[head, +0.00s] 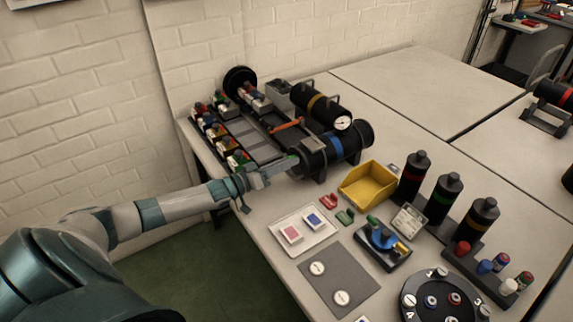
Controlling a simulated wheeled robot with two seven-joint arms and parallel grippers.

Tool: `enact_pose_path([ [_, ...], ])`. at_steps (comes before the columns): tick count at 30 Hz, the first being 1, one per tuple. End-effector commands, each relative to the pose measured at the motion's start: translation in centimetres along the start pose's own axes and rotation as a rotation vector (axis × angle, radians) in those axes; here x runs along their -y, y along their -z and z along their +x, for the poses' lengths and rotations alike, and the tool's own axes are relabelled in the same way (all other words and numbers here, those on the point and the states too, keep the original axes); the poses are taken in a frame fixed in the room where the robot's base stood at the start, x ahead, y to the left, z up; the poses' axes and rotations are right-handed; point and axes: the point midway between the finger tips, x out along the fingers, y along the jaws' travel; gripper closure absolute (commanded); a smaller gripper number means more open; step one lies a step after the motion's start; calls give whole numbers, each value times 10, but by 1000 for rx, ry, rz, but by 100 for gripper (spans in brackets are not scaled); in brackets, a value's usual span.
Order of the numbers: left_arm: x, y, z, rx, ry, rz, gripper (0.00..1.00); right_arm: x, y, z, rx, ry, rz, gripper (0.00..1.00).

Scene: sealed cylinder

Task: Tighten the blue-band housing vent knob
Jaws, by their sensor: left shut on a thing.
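The blue-band housing (334,147) is a black cylinder lying on its side in a stand at the middle of the table. My left gripper (292,161) reaches in from the left and is at the housing's left end. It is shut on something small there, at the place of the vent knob. I cannot tell how far the knob is turned. My right gripper is not in the picture.
A yellow bin (368,186) stands close on the right. A white tray (302,231) and a grey mat (338,279) lie in front. Several upright black bottles (443,196) stand at right. An orange-handled tool (287,125) lies behind my gripper.

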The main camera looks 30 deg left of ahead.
Motion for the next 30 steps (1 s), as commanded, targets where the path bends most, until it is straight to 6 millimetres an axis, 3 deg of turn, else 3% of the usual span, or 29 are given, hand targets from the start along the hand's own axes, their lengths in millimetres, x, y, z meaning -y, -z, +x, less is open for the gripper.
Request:
enact_pose_path([
  [12, 0, -2, 0, 2, 2, -215, 100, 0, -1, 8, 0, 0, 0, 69],
  [27, 0, -1, 0, 2, 2, -239, 100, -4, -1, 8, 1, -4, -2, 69],
  [28, 0, -1, 0, 2, 2, -239, 73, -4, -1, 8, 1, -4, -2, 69],
  [30, 0, -1, 0, 2, 1, -238, 61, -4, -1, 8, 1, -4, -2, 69],
])
